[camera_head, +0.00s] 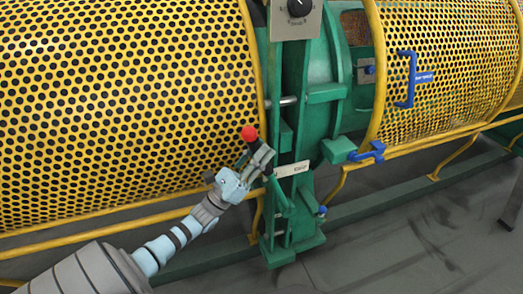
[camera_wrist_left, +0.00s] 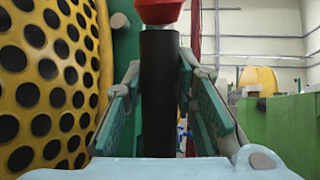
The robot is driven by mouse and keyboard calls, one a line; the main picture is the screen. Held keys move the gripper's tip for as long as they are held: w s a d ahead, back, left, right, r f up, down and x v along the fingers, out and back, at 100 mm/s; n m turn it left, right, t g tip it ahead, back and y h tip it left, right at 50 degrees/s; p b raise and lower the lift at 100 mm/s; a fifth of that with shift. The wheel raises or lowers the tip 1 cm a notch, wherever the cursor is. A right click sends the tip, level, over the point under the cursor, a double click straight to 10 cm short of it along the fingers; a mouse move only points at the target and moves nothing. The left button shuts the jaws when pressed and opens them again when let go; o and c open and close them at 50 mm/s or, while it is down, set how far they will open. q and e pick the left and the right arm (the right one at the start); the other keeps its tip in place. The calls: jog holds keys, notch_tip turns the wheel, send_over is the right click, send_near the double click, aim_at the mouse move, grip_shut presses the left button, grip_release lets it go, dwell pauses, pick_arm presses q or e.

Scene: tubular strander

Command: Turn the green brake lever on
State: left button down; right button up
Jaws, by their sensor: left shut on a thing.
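The brake lever shows a red knob (camera_head: 249,133) on top and a green lower bar (camera_head: 278,194) at the foot of the green machine frame. In the left wrist view its black grip (camera_wrist_left: 158,105) stands upright between my fingers, with the red knob (camera_wrist_left: 159,10) just above. My left gripper (camera_head: 259,160) is shut on this black grip, below the knob. In the head view the gripper hides most of the grip. My right gripper is not in view.
A yellow perforated guard (camera_head: 120,100) is close on the left of my gripper. The green frame (camera_head: 312,130) with a small label plate (camera_head: 292,169) stands just right. A second yellow guard (camera_head: 450,60) has a blue handle (camera_head: 408,80). Grey floor (camera_head: 400,230) is clear in front.

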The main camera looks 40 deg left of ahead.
pick_arm(q)
jog(key=c, duration=1.8)
grip_release()
jog(key=shift+s+f, duration=0.1)
jog(key=shift+f, duration=0.2)
jog(key=o, duration=0.5)
jog(key=shift+s+a+r, duration=0.1)
jog(key=shift+s+a, duration=0.1)
jog(key=shift+w+d, duration=0.1)
jog(key=v, duration=1.2)
